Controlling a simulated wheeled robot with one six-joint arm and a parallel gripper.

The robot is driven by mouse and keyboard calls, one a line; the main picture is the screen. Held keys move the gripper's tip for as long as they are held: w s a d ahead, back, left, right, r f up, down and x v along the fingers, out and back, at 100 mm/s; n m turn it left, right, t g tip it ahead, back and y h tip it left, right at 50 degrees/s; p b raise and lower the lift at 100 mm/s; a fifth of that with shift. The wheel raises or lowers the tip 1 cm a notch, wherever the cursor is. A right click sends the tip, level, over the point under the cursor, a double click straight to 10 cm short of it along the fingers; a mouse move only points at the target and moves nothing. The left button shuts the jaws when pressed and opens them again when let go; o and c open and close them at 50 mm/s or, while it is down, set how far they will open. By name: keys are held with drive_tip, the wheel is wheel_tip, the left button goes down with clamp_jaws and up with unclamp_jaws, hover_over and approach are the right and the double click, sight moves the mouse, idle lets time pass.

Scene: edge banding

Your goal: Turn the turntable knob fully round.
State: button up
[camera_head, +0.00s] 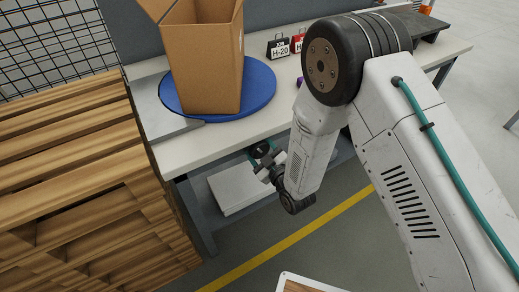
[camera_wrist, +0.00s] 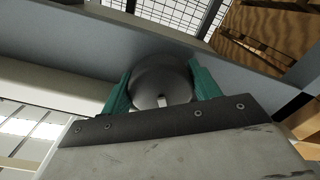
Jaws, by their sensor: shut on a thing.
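The turntable is a blue disc (camera_head: 262,86) on the workbench. A tall, open brown cardboard box (camera_head: 208,70) stands on it. The knob (camera_wrist: 162,78) is a dark grey round piece under the bench's front edge in the wrist view. My gripper (camera_head: 262,152) is at the bench front, below the tabletop, in the head view. In the wrist view its teal fingers stand on both sides of the knob and are shut on it. In the head view my gripper and wrist largely hide the knob.
A stack of wooden pallets (camera_head: 75,180) stands close at the left. A black weight (camera_head: 278,48) and a red one (camera_head: 297,43) sit at the back of the bench. A pale box (camera_head: 240,187) lies under the bench. A yellow line (camera_head: 290,243) crosses the floor.

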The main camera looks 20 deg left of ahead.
drive_tip(key=shift+n, duration=0.6)
drive_tip(key=o, duration=0.9)
drive_tip(key=shift+o, duration=0.2)
